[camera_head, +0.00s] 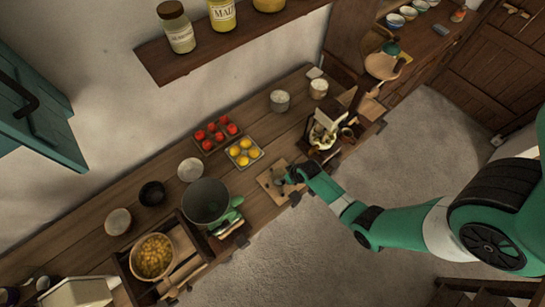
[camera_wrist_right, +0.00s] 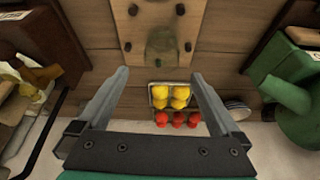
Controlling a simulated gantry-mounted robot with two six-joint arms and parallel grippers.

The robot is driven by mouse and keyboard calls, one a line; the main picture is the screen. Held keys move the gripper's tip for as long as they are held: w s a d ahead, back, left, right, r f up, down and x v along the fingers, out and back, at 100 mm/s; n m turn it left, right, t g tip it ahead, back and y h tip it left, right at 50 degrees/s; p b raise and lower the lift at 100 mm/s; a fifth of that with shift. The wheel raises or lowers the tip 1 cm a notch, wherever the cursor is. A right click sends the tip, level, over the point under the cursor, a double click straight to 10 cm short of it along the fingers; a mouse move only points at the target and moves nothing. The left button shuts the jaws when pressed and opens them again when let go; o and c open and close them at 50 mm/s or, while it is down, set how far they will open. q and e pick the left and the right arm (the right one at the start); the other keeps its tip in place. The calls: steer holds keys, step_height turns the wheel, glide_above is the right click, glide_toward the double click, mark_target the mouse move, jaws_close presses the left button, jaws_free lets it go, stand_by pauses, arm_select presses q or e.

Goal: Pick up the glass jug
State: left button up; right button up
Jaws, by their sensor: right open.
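The glass jug (camera_wrist_right: 160,44) is a clear, faintly greenish shape on a wooden board (camera_wrist_right: 138,20) in the right wrist view. The board has dark pegs or feet near its corners. My right gripper (camera_wrist_right: 160,76) is open, with its two fingers spread and nothing between them that they touch. The jug appears beyond the fingertips, roughly centred between them. In the head view my right gripper (camera_head: 290,178) is over the board (camera_head: 268,190) on the counter, and the jug is hard to make out there. My left gripper is not in view.
Trays of yellow fruit (camera_head: 244,152) and red fruit (camera_head: 216,133) stand behind the board. A large dark pot (camera_head: 206,200) stands to its left. A cluttered crate (camera_head: 322,135) stands to the right. A shelf with jars (camera_head: 215,45) overhangs the back.

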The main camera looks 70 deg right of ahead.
steer(key=b, duration=0.7)
glide_toward(276, 178)
steer(key=shift+s+d, duration=0.1)
steer(key=shift+s, duration=0.15)
steer(key=shift+w+f, duration=0.1)
steer(key=shift+w, duration=0.05)
steer(key=b+x, duration=0.3)
steer(key=x, duration=0.1)
steer(key=shift+f+b, duration=0.1)
steer(key=shift+b, duration=0.25)
steer(key=shift+w+f, duration=0.15)
steer(key=shift+f, duration=0.25)
steer(key=c, duration=1.3)
steer(key=shift+c, duration=0.2)
steer(key=shift+r, duration=0.15)
